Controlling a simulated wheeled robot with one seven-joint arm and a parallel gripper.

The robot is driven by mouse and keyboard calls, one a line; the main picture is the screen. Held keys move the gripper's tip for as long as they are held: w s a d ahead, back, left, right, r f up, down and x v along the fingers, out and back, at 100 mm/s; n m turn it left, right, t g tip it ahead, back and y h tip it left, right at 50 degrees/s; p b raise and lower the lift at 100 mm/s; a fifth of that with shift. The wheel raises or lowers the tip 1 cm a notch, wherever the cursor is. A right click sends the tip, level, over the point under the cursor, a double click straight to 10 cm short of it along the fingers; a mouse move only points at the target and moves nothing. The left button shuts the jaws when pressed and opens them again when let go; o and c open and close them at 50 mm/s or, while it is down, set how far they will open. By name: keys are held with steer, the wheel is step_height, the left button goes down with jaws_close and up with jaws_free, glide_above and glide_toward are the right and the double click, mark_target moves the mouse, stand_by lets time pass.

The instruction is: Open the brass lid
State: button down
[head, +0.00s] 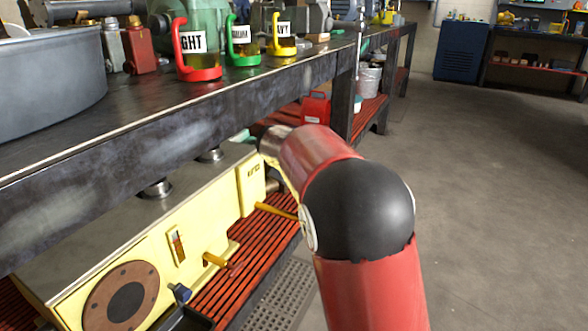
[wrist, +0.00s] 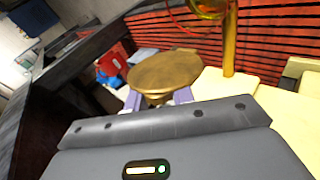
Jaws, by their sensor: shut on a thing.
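The brass lid (wrist: 165,72) shows in the wrist view as a round, flat, brass-coloured disc with a narrower part below it. My gripper (wrist: 158,98) is shut on that narrower part, with a pale purple finger on each side. The body of my gripper hides what lies under the lid, so I cannot tell whether it is seated or raised. In the head view my arm reaches to the far end of the yellow machine (head: 215,205) under the bench, and the lid and fingertips are hidden there.
A yellow upright post (wrist: 230,45) stands right of the lid in the wrist view. The workbench (head: 180,115) overhangs the machine and carries tagged jugs (head: 198,72). A red slatted shelf (head: 235,275) lies below. The floor (head: 490,200) at right is clear.

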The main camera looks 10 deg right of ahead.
steer(key=c, duration=1.2)
jaws_free()
steer(key=shift+o, duration=0.2)
steer(key=v, duration=0.3)
steer(key=shift+w, duration=0.1)
steer(key=s+a+b, duration=0.1)
steer(key=s+a, duration=0.4)
steer(key=s, duration=0.6)
steer(key=shift+f, duration=0.1)
